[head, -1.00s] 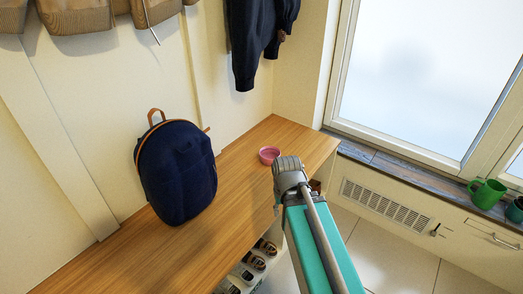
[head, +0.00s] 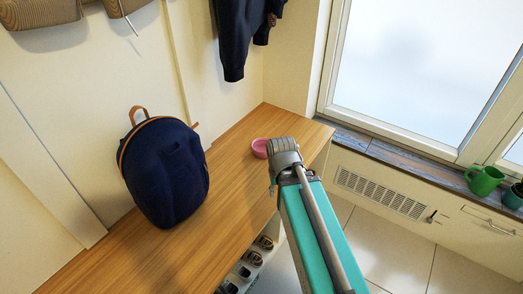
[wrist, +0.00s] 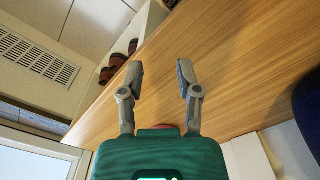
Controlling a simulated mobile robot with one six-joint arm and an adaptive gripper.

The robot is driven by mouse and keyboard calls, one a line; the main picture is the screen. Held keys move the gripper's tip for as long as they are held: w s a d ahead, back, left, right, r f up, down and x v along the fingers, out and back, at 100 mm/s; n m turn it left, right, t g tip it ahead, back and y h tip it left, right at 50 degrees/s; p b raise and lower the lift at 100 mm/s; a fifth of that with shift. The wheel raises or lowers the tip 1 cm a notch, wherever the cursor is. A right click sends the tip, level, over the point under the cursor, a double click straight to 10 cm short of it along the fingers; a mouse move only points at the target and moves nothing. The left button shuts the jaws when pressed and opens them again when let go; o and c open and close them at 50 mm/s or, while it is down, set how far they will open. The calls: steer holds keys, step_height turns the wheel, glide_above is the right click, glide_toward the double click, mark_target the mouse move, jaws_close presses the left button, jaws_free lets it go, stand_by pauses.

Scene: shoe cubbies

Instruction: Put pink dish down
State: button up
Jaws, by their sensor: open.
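The pink dish (head: 260,148) sits on the wooden bench top near its far end in the head view. My gripper (head: 284,153) is just to the right of it in that picture, and part of the dish's right side is covered. In the wrist view my gripper (wrist: 159,76) is open, with its two fingers apart and bare bench wood between them. A small reddish sliver, likely the dish (wrist: 163,127), shows just above the green wrist housing.
A navy backpack (head: 165,172) stands on the bench (head: 225,205) to the left. Shoes (head: 243,271) sit in the cubbies below. A dark garment (head: 240,40) hangs above. A green mug (head: 485,181) stands on the windowsill. The bench between backpack and dish is clear.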

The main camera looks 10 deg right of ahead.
steer(key=shift+w, duration=0.1)
steer(key=w+a+r+n+p, duration=0.1)
steer(key=w+r+n+p, duration=0.3)
steer(key=w+n, duration=0.3)
steer(key=w+r+n+t+p, duration=0.1)
steer(key=w+r+n+p, duration=0.3)
steer(key=w, duration=1.1)
steer(key=n, duration=0.3)
steer(key=shift+a+r, duration=0.25)
steer(key=shift+a, duration=0.1)
steer(key=shift+f, duration=0.1)
steer(key=b, duration=0.8)
glide_above(262, 157)
steer(key=f, duration=0.8)
steer(key=shift+s+a+f, duration=0.25)
steer(key=shift+s, duration=0.05)
steer(key=shift+w+d+f+b, duration=0.1)
steer(key=shift+w+f+b, duration=0.05)
steer(key=shift+f+b, duration=1.2)
steer(key=shift+w+d+f+b, duration=0.1)
steer(key=shift+w+f+b, duration=0.05)
steer(key=shift+f+b, duration=1.15)
steer(key=shift+r, duration=0.1)
steer(key=shift+c, duration=0.2)
